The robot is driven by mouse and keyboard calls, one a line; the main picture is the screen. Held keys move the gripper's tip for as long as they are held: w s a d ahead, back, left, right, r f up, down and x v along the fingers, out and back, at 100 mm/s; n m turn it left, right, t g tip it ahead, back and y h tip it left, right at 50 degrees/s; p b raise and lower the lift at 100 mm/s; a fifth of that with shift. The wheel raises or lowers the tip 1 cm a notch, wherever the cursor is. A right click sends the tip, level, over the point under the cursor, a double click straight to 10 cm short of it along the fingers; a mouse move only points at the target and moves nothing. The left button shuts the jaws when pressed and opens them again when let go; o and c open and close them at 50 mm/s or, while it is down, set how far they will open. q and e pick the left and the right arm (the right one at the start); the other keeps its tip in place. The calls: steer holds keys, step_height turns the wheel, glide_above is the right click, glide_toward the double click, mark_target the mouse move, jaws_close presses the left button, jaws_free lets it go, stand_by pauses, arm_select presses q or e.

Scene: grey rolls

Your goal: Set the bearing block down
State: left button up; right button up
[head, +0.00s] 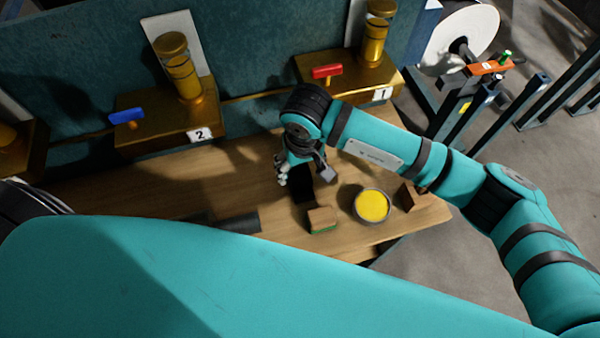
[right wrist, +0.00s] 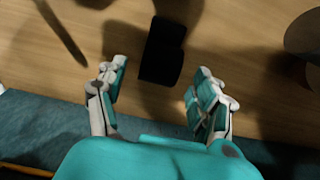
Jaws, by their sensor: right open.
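A black block, which looks like the bearing block (right wrist: 162,50), lies on the wooden tabletop in the right wrist view. It also shows in the head view as a dark shape (head: 304,192) below the right gripper, partly hidden by it. My right gripper (head: 303,175) is open above the table. In the right wrist view its two fingers (right wrist: 160,78) are spread wide, with the near end of the block between their tips and no finger touching it. My left gripper is out of view; a large teal link of mine fills the lower head view.
A wooden block with a green underside (head: 322,219), a round yellow tin (head: 371,206) and a brown block (head: 409,197) stand to the right on the bench (head: 150,187). A dark cylinder (head: 240,222) lies left. Brass stations numbered 2 (head: 165,125) and 1 (head: 345,85) line the back.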

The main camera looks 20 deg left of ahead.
mark_target(302, 178)
step_height(302, 178, up, 7)
steer(key=b, duration=0.1)
steer(key=shift+s+d, duration=0.25)
steer(key=shift+s, duration=0.05)
steer(key=shift+r, duration=0.1)
